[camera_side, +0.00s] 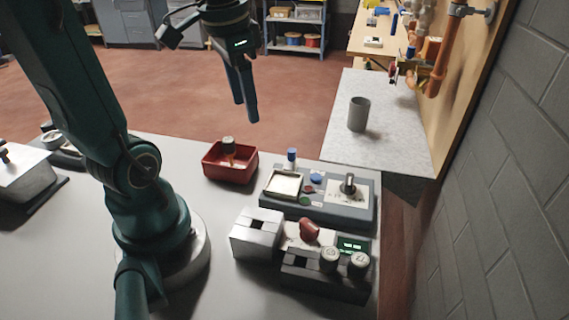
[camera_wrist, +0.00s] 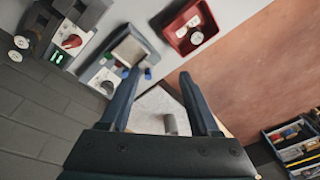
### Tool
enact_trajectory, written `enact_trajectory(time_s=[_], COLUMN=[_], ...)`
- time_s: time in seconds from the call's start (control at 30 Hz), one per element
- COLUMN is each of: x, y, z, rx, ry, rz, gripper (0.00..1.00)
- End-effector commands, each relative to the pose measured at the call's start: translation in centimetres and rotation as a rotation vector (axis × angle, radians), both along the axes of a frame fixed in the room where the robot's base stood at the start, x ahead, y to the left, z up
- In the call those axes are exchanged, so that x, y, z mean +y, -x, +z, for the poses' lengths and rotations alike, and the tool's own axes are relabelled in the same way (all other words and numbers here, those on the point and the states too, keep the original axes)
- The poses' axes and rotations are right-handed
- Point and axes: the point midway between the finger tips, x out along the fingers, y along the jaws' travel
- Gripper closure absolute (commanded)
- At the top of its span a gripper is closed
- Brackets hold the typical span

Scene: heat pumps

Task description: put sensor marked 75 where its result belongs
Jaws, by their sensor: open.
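My gripper (camera_side: 246,112) is open and empty, high above the floor behind the bench. Both fingers also show in the wrist view (camera_wrist: 157,76). Two round white-topped sensors (camera_side: 329,258) (camera_side: 359,262) stand side by side in the dark slotted block (camera_side: 300,279) at the front. Another round-topped sensor (camera_side: 228,148) stands in the red bin (camera_side: 243,176); its pale top shows in the wrist view (camera_wrist: 196,38). The marks on the tops are too small to read, so I cannot tell which is 75. A green-lit display (camera_side: 353,245) sits behind the block.
A grey tester (camera_side: 325,212) carries a square tray (camera_side: 283,185), a black knob (camera_side: 348,184) and coloured buttons. A blue-topped piece (camera_side: 291,157) stands behind it. A pale slotted box (camera_side: 256,234) and red knob (camera_side: 309,230) are in front. A grey cylinder (camera_side: 358,114) stands on the pale board (camera_side: 400,135).

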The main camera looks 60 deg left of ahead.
Motion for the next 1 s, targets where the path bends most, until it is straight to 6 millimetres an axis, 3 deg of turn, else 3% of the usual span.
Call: enact_trajectory(time_s=[0.03,0.1,0.2,0.33,0.5,1.0], x=[-2.3,-4.8,-7.7,-10.1,-11.2,-11.2], y=[0.3,0.8,1.7,2.9,3.6,3.6], z=[-0.1,-0.4,-1.1,-1.9,-2.4,-2.5], rx=[-0.051,-0.122,-0.213,-0.294,-0.338,-0.338], ry=[-0.011,-0.01,0.014,0.058,0.091,0.093], rz=[-0.022,-0.024,-0.028,-0.029,-0.024,-0.021], gripper=[0.37,0.37,0.37,0.37,0.37,0.37])
